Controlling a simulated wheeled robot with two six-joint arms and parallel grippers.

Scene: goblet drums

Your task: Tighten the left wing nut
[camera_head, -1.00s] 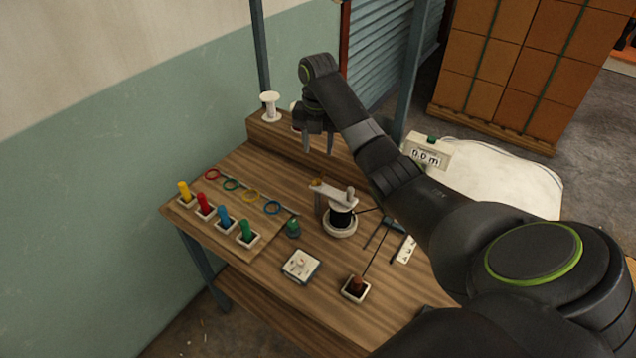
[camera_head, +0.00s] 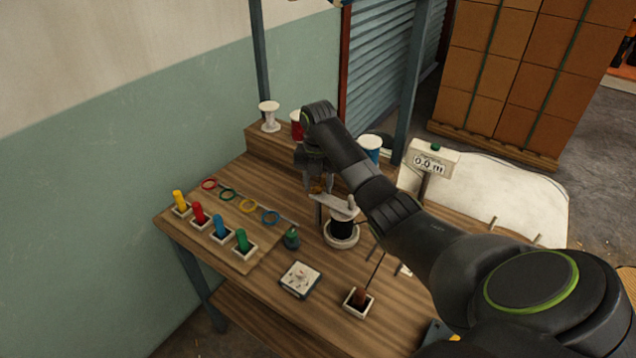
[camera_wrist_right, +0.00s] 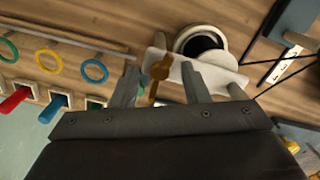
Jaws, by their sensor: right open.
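The brass wing nut (camera_head: 318,187) sits at the left end of the pale crossbar (camera_head: 335,205) over the spool of black wire (camera_head: 342,228). In the right wrist view the wing nut (camera_wrist_right: 158,75) lies between the two grey fingers of my right gripper (camera_wrist_right: 159,73). The fingers are open, with a gap visible on each side of it. In the head view my right gripper (camera_head: 318,188) points down at the nut and partly hides it. Whether a fingertip touches the nut or the crossbar I cannot tell. My left gripper is not in view.
Yellow, red, blue and green pegs (camera_head: 220,227) and coloured rings (camera_head: 248,206) are on the bench's left. A white dial box (camera_head: 299,279) and a small tray (camera_head: 357,302) stand in front. A meter counter (camera_head: 433,160) and spools (camera_head: 269,117) are behind.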

